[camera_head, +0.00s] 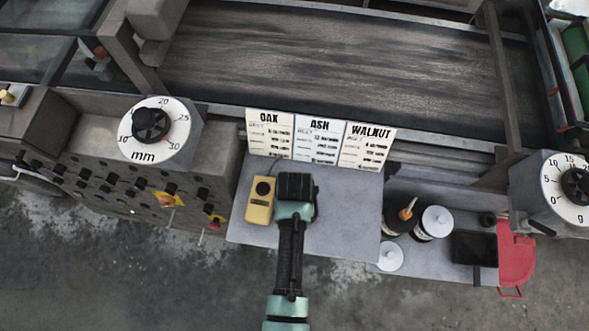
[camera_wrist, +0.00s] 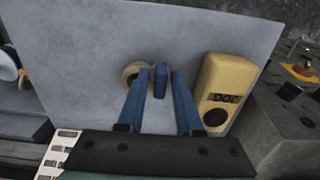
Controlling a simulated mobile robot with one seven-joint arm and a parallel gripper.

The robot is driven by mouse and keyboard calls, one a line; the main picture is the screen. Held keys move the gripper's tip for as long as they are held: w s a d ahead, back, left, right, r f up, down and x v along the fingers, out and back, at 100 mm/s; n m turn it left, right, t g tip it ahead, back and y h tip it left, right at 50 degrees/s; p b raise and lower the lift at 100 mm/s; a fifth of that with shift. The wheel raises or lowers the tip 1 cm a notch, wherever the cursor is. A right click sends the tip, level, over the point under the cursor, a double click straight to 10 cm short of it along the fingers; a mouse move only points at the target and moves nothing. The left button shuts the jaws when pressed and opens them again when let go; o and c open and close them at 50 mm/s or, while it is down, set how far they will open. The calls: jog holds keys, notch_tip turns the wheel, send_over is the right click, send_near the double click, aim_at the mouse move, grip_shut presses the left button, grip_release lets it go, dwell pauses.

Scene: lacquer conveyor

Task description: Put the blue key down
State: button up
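The blue key (camera_wrist: 160,82) shows in the wrist view as a small dark blue piece between the two blue fingers of my gripper (camera_wrist: 160,74). The fingers stand a little apart, with the key in the narrow gap. I cannot tell whether both fingers touch it, or whether it rests on the grey tabletop (camera_wrist: 85,50). In the head view my gripper (camera_head: 296,187) is over the grey table (camera_head: 345,225), just right of the yellow meter, pointing down. My wrist hides the key and the fingertips there.
A pale ring (camera_wrist: 131,74) lies partly behind the left finger in the wrist view. OAK, ASH and WALNUT cards (camera_head: 319,140) stand behind. Bottles (camera_head: 433,223) are to the right. The table's front right is clear.

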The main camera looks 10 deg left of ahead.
jog(key=shift+o, duration=0.5)
jog(key=shift+r, duration=0.1)
